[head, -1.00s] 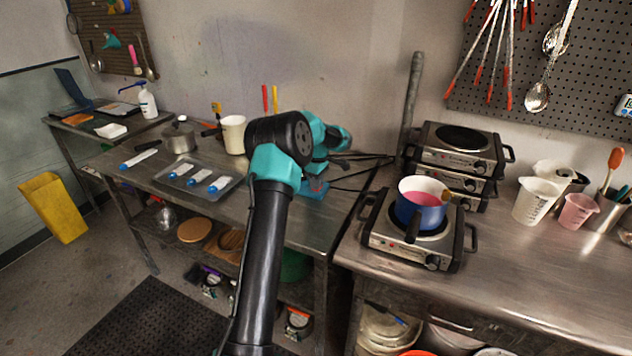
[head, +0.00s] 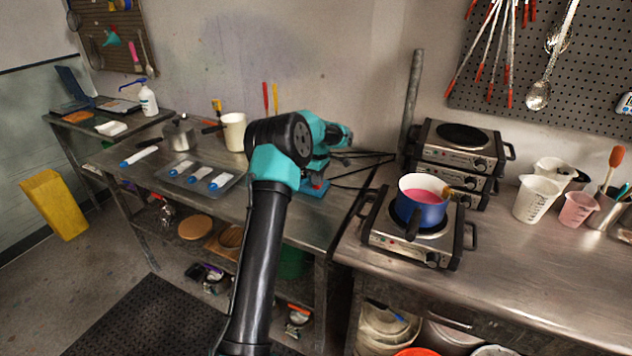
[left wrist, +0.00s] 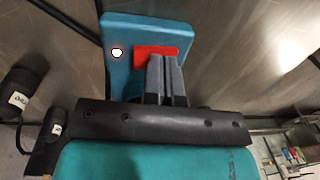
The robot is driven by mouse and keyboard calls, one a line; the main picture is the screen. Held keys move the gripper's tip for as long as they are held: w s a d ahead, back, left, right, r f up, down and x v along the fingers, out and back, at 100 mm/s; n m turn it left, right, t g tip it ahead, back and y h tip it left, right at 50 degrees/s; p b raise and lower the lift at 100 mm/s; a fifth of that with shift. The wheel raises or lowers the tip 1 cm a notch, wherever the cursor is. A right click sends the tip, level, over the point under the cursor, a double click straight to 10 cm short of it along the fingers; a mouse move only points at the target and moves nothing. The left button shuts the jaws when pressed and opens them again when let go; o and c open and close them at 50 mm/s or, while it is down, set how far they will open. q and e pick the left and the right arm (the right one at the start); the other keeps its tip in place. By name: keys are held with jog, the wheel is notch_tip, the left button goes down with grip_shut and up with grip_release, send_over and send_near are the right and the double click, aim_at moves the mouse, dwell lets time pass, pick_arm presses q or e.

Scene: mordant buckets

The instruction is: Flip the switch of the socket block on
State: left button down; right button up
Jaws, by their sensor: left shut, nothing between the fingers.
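The blue socket block (head: 314,189) lies on the left metal table near its right end, partly hidden by my left arm in the head view. In the left wrist view the block (left wrist: 118,33) shows a red switch (left wrist: 150,51) and a pale round spot beside it. My left gripper (left wrist: 165,62) is shut and empty, its grey fingertips over the red switch and covering part of it. I cannot tell whether they touch it, or which way the switch is tilted. My right gripper is in neither view.
Black cables (head: 362,168) run from near the block toward the hot plates. A blue pot (head: 421,212) with pink liquid stands on the front hot plate (head: 388,236). A grey tray (head: 228,186) with several small items, a white mug (head: 233,132) and a metal pot (head: 179,136) share the left table.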

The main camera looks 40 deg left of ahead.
aim_at(316, 187)
pick_arm(q)
jog(key=shift+w+r, duration=0.1)
jog(key=shift+w, duration=0.05)
dwell(0.3)
notch_tip(316, 187, up, 14)
jog(key=s, duration=0.1)
jog(key=shift+s+d, duration=0.25)
jog(key=shift+s, duration=0.05)
dwell(0.4)
